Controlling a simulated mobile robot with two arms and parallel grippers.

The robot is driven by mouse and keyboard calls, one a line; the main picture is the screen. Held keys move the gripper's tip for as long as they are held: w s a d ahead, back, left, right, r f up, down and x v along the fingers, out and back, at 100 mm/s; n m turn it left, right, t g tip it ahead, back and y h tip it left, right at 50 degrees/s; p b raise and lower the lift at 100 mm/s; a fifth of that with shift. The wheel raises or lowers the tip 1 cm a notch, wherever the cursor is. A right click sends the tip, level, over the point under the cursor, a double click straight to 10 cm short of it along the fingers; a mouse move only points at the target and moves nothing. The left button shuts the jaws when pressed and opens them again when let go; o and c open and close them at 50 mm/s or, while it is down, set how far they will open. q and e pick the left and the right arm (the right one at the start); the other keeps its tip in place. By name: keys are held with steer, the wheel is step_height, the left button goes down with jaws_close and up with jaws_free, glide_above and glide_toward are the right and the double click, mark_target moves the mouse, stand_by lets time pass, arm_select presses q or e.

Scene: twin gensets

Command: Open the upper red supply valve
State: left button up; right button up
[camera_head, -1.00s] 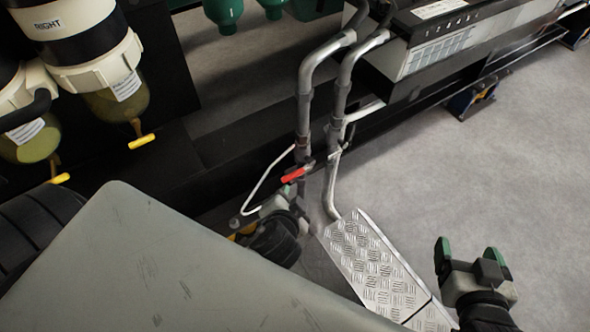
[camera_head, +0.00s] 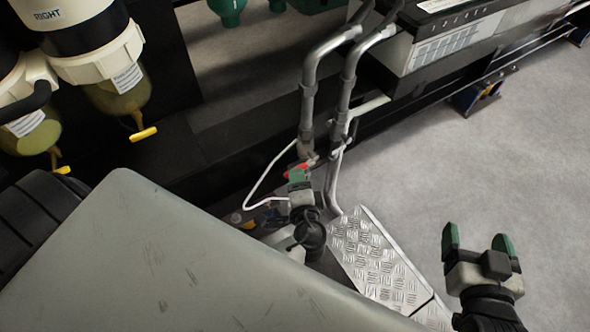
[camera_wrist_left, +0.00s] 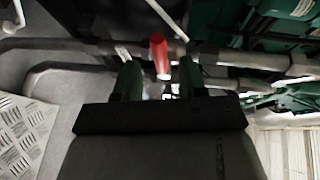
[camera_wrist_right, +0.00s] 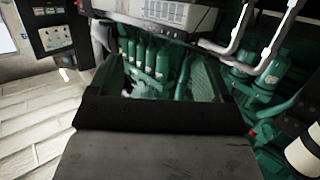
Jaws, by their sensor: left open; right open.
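The red valve handle (camera_wrist_left: 159,55) shows in the left wrist view, just ahead of and between the two green fingertips of my left gripper (camera_wrist_left: 157,75). The fingers are apart, one on each side of its line; I cannot tell whether they touch it. In the head view my left gripper (camera_head: 299,178) covers most of the red handle (camera_head: 297,167), beside the grey vertical pipes. My right gripper (camera_head: 477,240) is open and empty over the floor at the right.
Two grey pipes (camera_head: 308,105) rise beside the valve. A thin white line (camera_head: 258,187) loops left of it. A tread plate (camera_head: 375,258) lies below. Yellow-handled filter bowls (camera_head: 123,92) hang at upper left.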

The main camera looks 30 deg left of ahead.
arm_select(q)
steer(key=shift+x, duration=2.1)
arm_select(e)
steer(key=shift+w+a+r+t+y, duration=0.15)
steer(key=shift+r+t, duration=0.3)
steer(key=shift+r, duration=0.05)
steer(key=shift+w+a+r+t+y, duration=0.1)
steer(key=shift+w+r+t+y, duration=0.05)
steer(key=shift+r+t, duration=0.3)
arm_select(q)
steer(key=shift+c, duration=0.4)
jaws_close()
